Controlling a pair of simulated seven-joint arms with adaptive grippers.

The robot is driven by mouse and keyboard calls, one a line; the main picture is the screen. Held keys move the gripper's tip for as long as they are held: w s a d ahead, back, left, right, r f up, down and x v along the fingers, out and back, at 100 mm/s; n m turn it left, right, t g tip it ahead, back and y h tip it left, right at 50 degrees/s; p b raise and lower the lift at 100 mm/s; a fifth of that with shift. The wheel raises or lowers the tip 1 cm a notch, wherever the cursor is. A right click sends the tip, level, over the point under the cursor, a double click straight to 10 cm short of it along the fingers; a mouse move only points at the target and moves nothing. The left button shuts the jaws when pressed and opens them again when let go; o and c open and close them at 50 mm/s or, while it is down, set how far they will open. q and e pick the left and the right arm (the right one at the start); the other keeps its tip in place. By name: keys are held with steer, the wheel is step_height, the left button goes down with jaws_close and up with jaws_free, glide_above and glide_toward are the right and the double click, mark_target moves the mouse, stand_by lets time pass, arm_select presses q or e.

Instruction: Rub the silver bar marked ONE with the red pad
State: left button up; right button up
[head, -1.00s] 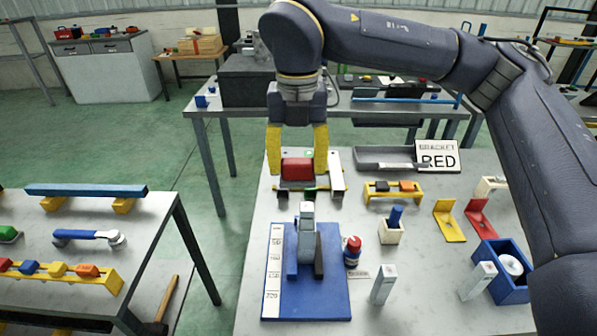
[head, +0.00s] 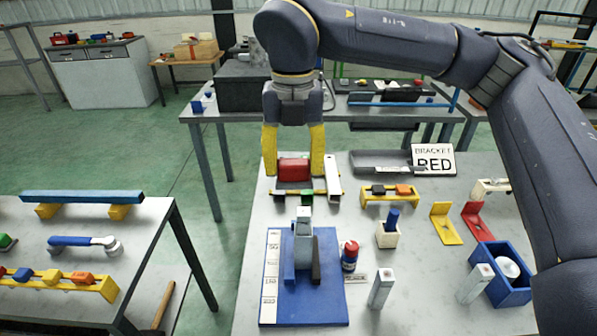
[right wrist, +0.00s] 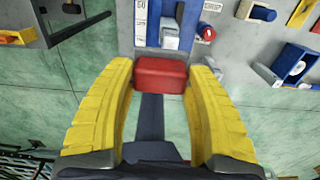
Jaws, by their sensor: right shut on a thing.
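The red pad (head: 294,169) is a red block between the yellow fingers of my right gripper (head: 293,165). The gripper is shut on it, at the rack at the table's far left. In the right wrist view the pad (right wrist: 160,75) sits between both fingertips. A silver bar (head: 303,222) stands upright in a holder on the blue board (head: 325,300), nearer than the pad and apart from it. Two more silver bars stand at the front, one in the middle (head: 380,288) and one at the right (head: 476,284). I cannot read ONE on any bar. My left gripper is out of view.
A red-and-blue bottle (head: 349,257) stands right of the board.

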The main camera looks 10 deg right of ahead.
mark_target(294, 185)
step_height(294, 185, down, 7)
steer(key=shift+s+d+f, duration=0.1)
steer(key=shift+d+f, duration=0.15)
steer(key=shift+d, duration=0.2)
steer(key=shift+s+d+f, duration=0.1)
steer(key=shift+d+f, duration=0.15)
steer(key=shift+d, duration=0.2)
steer(key=shift+c, duration=0.7)
steer(key=shift+d, duration=0.3)
steer(key=shift+w+a+r, duration=0.25)
steer(key=shift+a+r, duration=0.95)
steer(key=shift+r, duration=2.9)
